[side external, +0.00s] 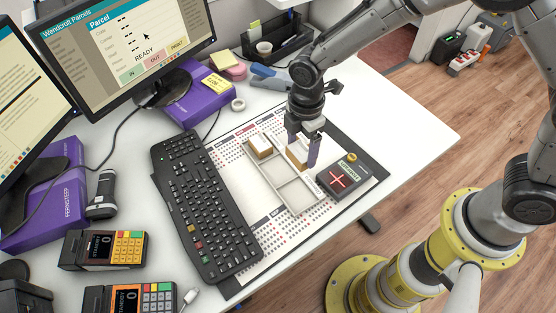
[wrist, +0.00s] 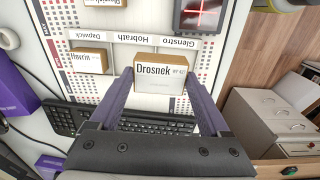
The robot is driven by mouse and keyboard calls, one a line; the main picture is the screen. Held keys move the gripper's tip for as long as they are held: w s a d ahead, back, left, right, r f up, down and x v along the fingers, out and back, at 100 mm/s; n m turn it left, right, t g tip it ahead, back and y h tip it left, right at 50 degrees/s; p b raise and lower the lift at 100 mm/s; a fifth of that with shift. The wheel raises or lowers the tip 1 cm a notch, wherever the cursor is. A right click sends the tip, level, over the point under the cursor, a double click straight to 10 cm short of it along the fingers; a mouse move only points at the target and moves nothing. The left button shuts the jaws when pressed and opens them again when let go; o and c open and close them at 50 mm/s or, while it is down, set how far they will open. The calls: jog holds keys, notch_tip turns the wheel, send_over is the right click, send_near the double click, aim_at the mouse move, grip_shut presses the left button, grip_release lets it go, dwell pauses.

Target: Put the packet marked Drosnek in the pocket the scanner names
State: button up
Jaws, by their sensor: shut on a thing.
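My gripper (side external: 302,156) is shut on a tan packet with a white label reading Drosnek (wrist: 160,72). Its purple fingers press on the packet's two sides in the wrist view. Upside-down pocket labels in the wrist view read Dapwick, Hobrath (wrist: 130,43) and Glenstro. The dark scanner (side external: 340,180) shows a red cross; its small green display is too small to read.
Another packet (wrist: 105,2) is cut off at the wrist view's top edge. A keyboard (side external: 205,205) lies left of the tray. The monitor (side external: 135,40) shows Parcel, dashes and READY.

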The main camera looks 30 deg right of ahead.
jog(key=w+a+f, duration=0.1)
jog(key=f, duration=0.1)
jog(key=w+f, duration=0.2)
jog(key=w+a+f, duration=0.1)
jog(key=w+f, duration=0.1)
jog(key=shift+w+a+f, duration=0.1)
jog(key=shift+w+a, duration=0.05)
jog(key=shift+a, duration=0.15)
jog(key=shift+w+f, duration=0.1)
jog(key=shift+f, duration=1.5)
jog(key=o, duration=1.4)
jog(key=shift+f, duration=0.15)
jog(key=shift+o, duration=0.2)
